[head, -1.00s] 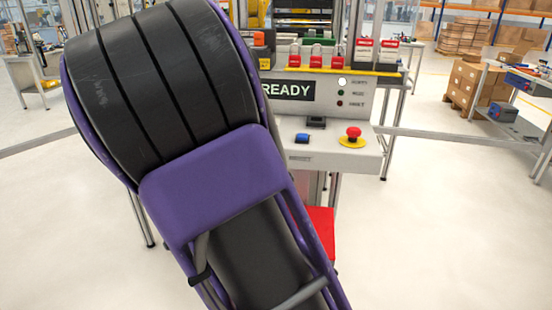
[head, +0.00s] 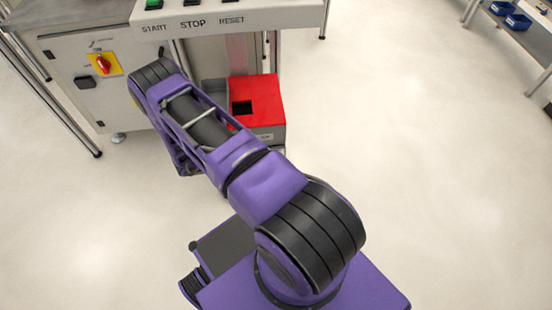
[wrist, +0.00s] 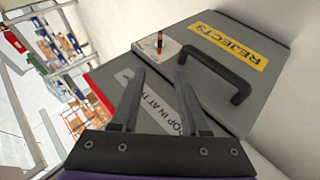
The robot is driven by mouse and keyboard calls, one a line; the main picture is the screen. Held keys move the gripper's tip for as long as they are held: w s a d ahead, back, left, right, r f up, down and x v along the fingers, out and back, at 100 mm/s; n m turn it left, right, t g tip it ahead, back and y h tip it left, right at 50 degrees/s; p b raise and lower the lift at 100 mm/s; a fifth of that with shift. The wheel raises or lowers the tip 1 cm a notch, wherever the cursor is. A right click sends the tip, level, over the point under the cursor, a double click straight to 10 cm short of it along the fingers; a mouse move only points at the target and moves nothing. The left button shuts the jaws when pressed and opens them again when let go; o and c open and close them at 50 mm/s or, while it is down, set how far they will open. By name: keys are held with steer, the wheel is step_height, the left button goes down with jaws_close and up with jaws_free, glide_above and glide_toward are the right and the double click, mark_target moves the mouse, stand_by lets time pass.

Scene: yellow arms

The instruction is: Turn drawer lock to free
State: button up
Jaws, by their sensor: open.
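In the wrist view a grey drawer front (wrist: 218,85) carries a yellow REJECTS label (wrist: 231,46) and a black bar handle (wrist: 240,85). The drawer lock (wrist: 158,42) is a small upright part with an orange and dark tip on a pale metal plate, near the drawer's upper left corner in this view. Which way the lock is turned is too small to tell. My gripper (wrist: 160,77) is open and empty, its two fingers apart. The lock lies beyond the fingertips, roughly in line with the gap. In the head view my gripper is hidden.
A red-topped box (head: 262,92) with a square dark opening stands under the machine's button panel (head: 230,17). A grey cabinet (head: 105,80) with a red and yellow rotary switch (head: 104,64) is at left. The floor (head: 440,150) at right is clear.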

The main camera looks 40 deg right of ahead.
steer(key=x, duration=0.6)
steer(key=b+x, duration=0.1)
steer(key=x, duration=0.5)
steer(key=s+b+x, duration=0.1)
steer(key=x, duration=0.5)
steer(key=shift+f, duration=0.2)
jaws_close()
